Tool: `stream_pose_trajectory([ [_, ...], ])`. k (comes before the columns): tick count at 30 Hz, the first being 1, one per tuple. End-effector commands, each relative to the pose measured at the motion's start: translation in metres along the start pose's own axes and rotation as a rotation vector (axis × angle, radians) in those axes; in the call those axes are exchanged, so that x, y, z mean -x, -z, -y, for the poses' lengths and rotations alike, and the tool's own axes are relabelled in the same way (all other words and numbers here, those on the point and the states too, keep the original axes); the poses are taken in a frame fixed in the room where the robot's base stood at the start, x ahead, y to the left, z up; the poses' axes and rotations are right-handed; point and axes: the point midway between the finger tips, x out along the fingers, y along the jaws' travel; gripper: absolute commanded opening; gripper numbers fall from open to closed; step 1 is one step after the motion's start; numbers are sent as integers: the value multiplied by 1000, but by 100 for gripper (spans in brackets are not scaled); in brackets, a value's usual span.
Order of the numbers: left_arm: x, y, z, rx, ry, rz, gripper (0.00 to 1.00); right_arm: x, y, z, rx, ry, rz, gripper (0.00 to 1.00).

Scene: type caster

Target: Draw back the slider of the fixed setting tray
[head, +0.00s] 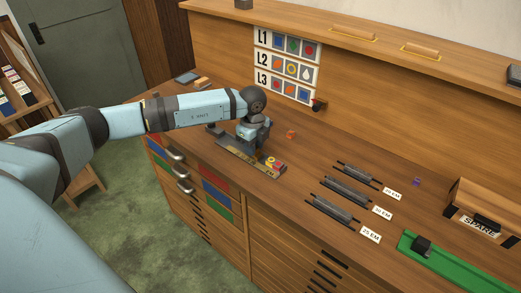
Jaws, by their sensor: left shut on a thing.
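The setting tray (236,161) is a narrow brass-coloured strip on the bench top, running from upper left to lower right. Several small coloured type pieces (273,164) in red, yellow and blue sit at its right end. My left gripper (243,147) points down at the tray's middle, left of these pieces. It is shut on the tray's slider, which the fingers and wrist mostly hide. My right gripper is not in view.
A small orange piece (291,134) lies behind the tray. Several dark slotted racks (335,208) with EM labels lie to the right. A green tray (455,265) with a black block and a wooden SPARE box (487,204) stand far right. A picture chart (287,64) hangs behind.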

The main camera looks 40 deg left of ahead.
Motion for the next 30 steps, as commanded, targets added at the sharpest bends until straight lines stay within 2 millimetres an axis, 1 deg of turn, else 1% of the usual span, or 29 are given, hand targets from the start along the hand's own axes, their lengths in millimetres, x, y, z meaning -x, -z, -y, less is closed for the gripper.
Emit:
stream_pose_trajectory([
  [1, -1, -13, 0, 6, -1, 3, 0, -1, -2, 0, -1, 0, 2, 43],
  [3, -1, -24, 0, 5, -1, 2, 0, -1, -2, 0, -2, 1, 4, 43],
  [6, 0, -33, 0, 3, 1, 2, 0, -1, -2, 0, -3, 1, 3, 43],
  [15, 0, -34, 0, 2, 1, 2, 0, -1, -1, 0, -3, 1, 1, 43],
  [16, 0, -34, 0, 2, 1, 2, 32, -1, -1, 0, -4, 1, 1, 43],
  [17, 0, -34, 0, 2, 1, 2, 39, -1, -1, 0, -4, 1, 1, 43],
  [18, 0, -34, 0, 2, 1, 2, 48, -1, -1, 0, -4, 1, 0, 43],
  [19, 0, -34, 0, 2, 1, 2, 51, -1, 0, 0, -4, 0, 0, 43],
  [27, 1, -34, 0, 1, 1, 1, 51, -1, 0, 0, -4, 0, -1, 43],
  [30, 7, -34, 0, 1, 2, 2, 51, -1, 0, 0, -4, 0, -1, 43],
])
